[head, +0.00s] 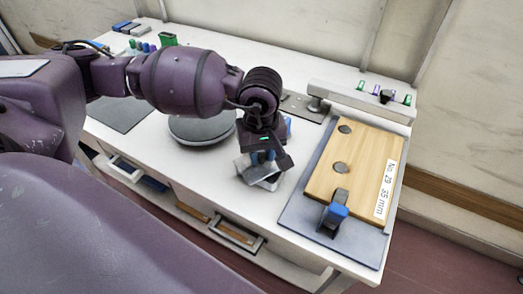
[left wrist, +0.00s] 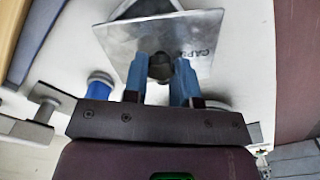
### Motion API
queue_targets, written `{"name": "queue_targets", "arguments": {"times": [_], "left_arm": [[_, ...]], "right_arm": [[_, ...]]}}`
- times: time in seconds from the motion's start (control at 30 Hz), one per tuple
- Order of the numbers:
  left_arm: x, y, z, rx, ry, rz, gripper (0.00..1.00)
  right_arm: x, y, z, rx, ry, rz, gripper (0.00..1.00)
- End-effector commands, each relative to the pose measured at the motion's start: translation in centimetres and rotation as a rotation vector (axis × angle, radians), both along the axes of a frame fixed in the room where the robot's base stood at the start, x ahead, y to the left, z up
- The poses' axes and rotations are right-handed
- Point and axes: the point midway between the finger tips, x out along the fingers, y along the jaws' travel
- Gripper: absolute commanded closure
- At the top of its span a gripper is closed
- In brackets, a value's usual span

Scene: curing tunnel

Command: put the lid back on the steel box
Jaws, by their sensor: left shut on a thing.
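The lid (left wrist: 203,28) is a flat grey steel square with lettering on it, seen in the left wrist view. My left gripper (left wrist: 161,72) is shut on the dark knob at its middle. In the head view my left gripper (head: 263,157) points down over the white bench, with the lid (head: 243,166) just under its blue fingers. The steel box (head: 270,184) shows partly below the lid, and its corner (left wrist: 147,7) shows past the lid's far edge in the left wrist view. Lid and box look turned against each other. I cannot tell whether they touch. My right gripper is not in view.
A grey board (head: 292,220) with a wooden block (head: 362,165) and blue-tipped clamp (head: 337,211) lies to the right. A round grey plate (head: 202,130) is to the left, behind the box. Open drawers (head: 238,234) show at the front.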

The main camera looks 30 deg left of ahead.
Motion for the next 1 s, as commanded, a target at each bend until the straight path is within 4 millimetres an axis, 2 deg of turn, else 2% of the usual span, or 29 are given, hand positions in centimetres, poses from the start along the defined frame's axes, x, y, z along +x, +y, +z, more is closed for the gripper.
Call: {"name": "queue_targets", "arguments": {"times": [0.53, 1.0], "left_arm": [[0.01, 0.0, -0.05, -0.001, -0.001, 0.0, 0.97], [0.01, -0.01, -0.09, -0.001, -0.001, 0.0, 0.97]], "right_arm": [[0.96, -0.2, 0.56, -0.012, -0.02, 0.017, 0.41], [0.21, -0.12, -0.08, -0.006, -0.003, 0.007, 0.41]]}}
